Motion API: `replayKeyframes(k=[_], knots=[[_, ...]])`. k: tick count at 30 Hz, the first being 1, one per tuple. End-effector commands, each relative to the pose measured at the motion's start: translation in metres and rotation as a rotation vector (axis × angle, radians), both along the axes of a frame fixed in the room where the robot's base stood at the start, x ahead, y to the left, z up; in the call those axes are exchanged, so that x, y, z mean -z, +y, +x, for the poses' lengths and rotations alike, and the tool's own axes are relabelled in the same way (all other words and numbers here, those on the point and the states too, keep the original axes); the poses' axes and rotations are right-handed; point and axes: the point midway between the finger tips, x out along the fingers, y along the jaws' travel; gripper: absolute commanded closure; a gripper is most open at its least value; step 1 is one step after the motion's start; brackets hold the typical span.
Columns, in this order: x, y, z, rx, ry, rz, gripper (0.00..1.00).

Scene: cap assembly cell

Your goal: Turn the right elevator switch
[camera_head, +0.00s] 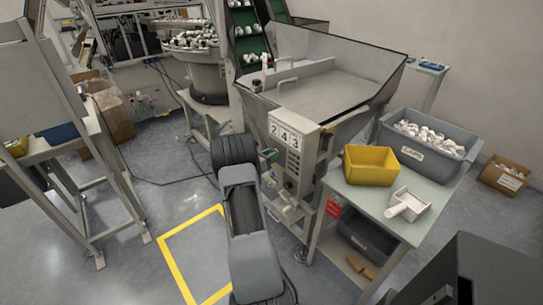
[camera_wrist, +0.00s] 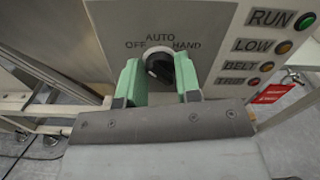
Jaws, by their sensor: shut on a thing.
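The elevator's control box (camera_head: 292,140) stands in front of the hopper in the head view. In the wrist view its grey panel (camera_wrist: 215,22) carries a black rotary switch (camera_wrist: 160,66) marked AUTO, OFF and HAND. My gripper (camera_wrist: 158,82) has its two green fingers on either side of the switch knob and is shut on it. The knob's lower part is hidden by the gripper, and I cannot tell for certain which mark it points to. In the head view my gripper (camera_head: 270,157) is at the box's left side, mostly hidden by my arm.
RUN, LOW, BELT and TRIP lamps (camera_wrist: 285,47) line the panel's right side. A red tag (camera_wrist: 272,94) hangs right of the box. A table (camera_head: 380,208) with a yellow bin (camera_head: 371,166), a white scoop (camera_head: 408,205) and a grey caps bin (camera_head: 428,152) stands right. Yellow tape (camera_head: 178,267) marks open floor.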

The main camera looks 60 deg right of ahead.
Motion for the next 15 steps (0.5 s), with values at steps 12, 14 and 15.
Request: replayKeyframes(k=[12,14,15], knots=[[0.0060,0.0014,-0.0005,0.002,-0.197,-0.066,0.92],[0.0066,0.0015,-0.0004,0.002,-0.250,-0.085,0.92],[0.0067,0.0016,-0.0004,0.002,-0.286,-0.097,0.92]])
